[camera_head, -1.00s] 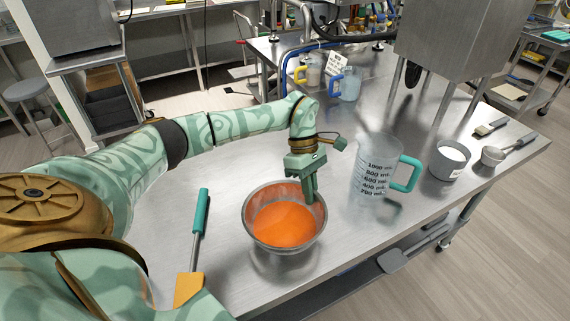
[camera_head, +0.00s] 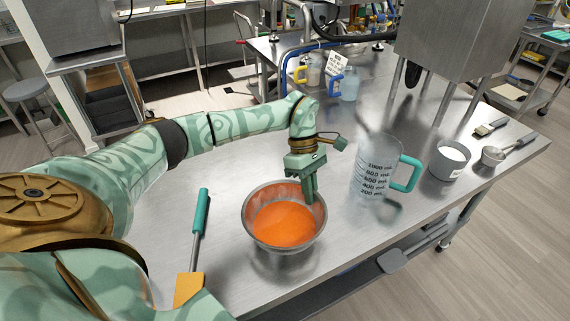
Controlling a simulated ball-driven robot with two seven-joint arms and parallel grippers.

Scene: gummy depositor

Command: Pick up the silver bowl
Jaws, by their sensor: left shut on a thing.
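The silver bowl (camera_head: 283,246) holds an orange filling and sits at the front middle of the steel table, or very slightly above it; I cannot tell which. My left gripper (camera_head: 310,192) reaches down from above at the bowl's back right rim. It is shut on that rim, with one finger inside the bowl; the outer finger is partly hidden. My right gripper is out of view.
A spatula (camera_head: 199,240) with a teal handle lies left of the bowl. A clear measuring jug (camera_head: 374,165) with a teal handle stands close on the right. Beyond it are a small grey pot (camera_head: 448,163) and a scoop (camera_head: 494,156). The table (camera_head: 345,236) is bare in front of the jug.

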